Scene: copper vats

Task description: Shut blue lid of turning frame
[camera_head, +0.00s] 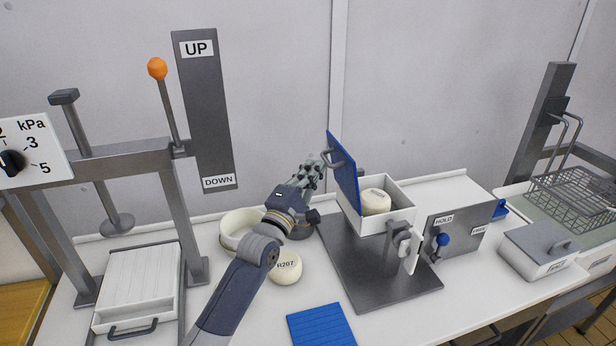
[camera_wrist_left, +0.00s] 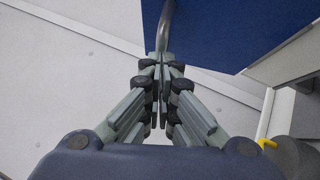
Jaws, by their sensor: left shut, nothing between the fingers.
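The blue lid (camera_head: 344,174) of the turning frame stands raised on the left edge of a white box (camera_head: 403,217). A grey bar handle (camera_head: 335,158) is on its left face. A round cream cheese (camera_head: 375,201) sits inside the open box. My left gripper (camera_head: 322,163) is shut and empty at the lid's left side, close to the handle. In the left wrist view its fingertips (camera_wrist_left: 162,62) are together at the end of the handle (camera_wrist_left: 164,25), beside the blue lid (camera_wrist_left: 235,30). I cannot tell whether they touch it. My right gripper is not in view.
A cheese marked R207 (camera_head: 286,267) and a white bowl (camera_head: 238,228) stand near my left arm. A blue mat (camera_head: 321,326) lies in front. A HOLD panel (camera_head: 459,231) with a blue knob is to the right. A lever press (camera_head: 130,160) stands at left.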

